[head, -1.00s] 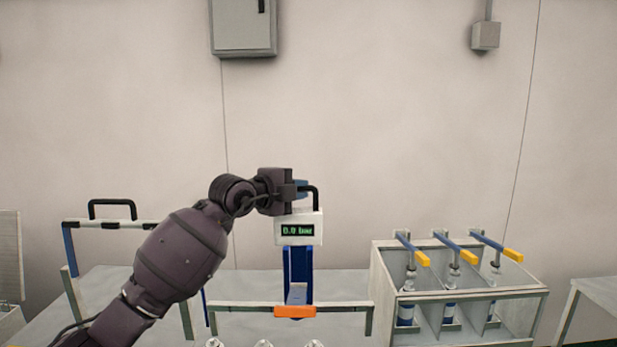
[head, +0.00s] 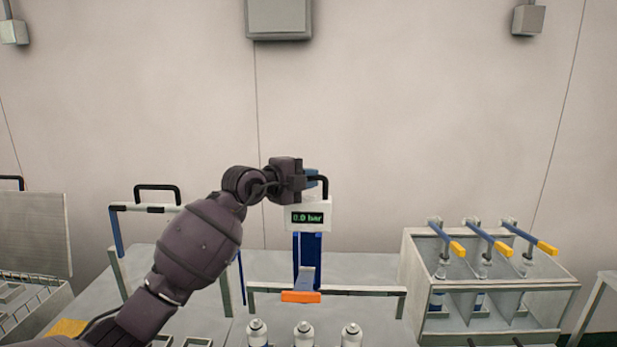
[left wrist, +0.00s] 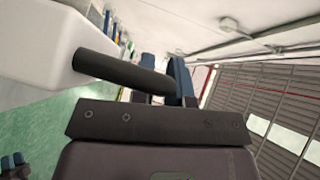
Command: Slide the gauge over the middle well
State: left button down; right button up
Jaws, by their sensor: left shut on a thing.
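The gauge (head: 308,216) is a white box with a display reading 0.0 bar, on a blue upright slide with an orange front piece (head: 301,297). My left gripper (head: 314,182) is shut on the gauge's black handle (head: 325,186); the handle also shows in the left wrist view (left wrist: 120,70). Below the gauge, three white-topped cans stand in a row: left (head: 257,332), middle (head: 303,333) and right (head: 351,334). The orange piece stands above and behind the middle can, in line with it in the picture. The wells are hidden under the cans. My right gripper is not in view.
A grey rail (head: 370,291) runs across behind the cans. At right stands an open box (head: 420,250) with several blue levers with yellow ends. At left are a frame with a black handle (head: 157,187) and a lidded tray (head: 35,230).

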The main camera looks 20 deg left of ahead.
pick_arm(q)
jog(key=c, duration=1.1)
grip_release()
jog(key=shift+s+a, duration=0.15)
jog(key=shift+s, duration=0.15)
jog(key=b+v, duration=0.1)
jog(key=v, duration=0.9)
jog(key=shift+s, duration=0.1)
